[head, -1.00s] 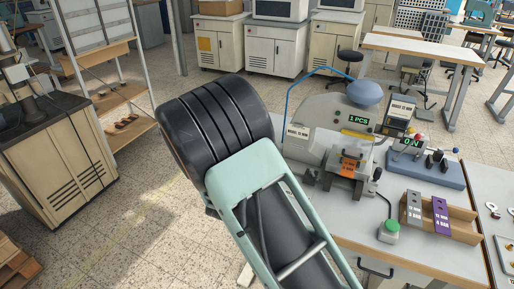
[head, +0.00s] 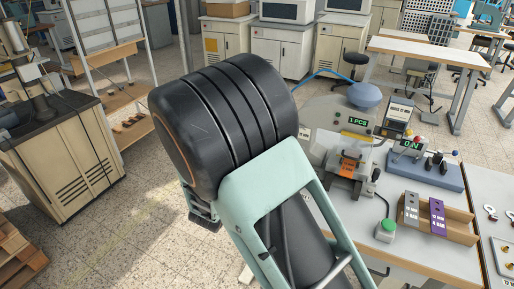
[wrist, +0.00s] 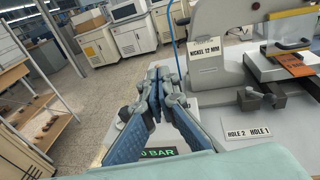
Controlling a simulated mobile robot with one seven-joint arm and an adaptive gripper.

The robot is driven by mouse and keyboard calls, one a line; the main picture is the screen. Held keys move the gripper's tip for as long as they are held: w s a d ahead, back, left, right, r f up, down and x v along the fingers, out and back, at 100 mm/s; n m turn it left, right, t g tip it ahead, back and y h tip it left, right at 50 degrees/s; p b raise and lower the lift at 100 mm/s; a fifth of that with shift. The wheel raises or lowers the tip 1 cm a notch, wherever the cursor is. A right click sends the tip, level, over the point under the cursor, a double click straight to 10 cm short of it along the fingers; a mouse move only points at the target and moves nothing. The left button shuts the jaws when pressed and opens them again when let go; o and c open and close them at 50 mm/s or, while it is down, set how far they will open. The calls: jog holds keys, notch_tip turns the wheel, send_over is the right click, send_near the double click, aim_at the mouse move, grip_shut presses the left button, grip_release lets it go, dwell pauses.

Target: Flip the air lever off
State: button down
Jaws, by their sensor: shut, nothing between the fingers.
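My gripper (wrist: 155,92) shows in the wrist view, its fingertips together and empty, above the left end of the bench. A black display with green text ending in "BAR" (wrist: 160,153) lies just below the gripper in the wrist view, partly covered by a finger. I cannot make out the air lever itself; it may be hidden behind my gripper or arm. The stamping press (head: 325,122) stands right of my arm, with a "1 PCS" display. It also shows in the wrist view (wrist: 222,55).
A blue block with small levers and an "ON" display (head: 430,172) stands right of the press. A shelf rack (head: 125,105) stands left across open floor.

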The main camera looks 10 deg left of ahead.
jog(key=s+r, duration=0.2)
jog(key=s, duration=0.2)
jog(key=shift+s+a+r, duration=0.15)
jog(key=shift+a+r, duration=0.2)
jog(key=shift+r, duration=0.05)
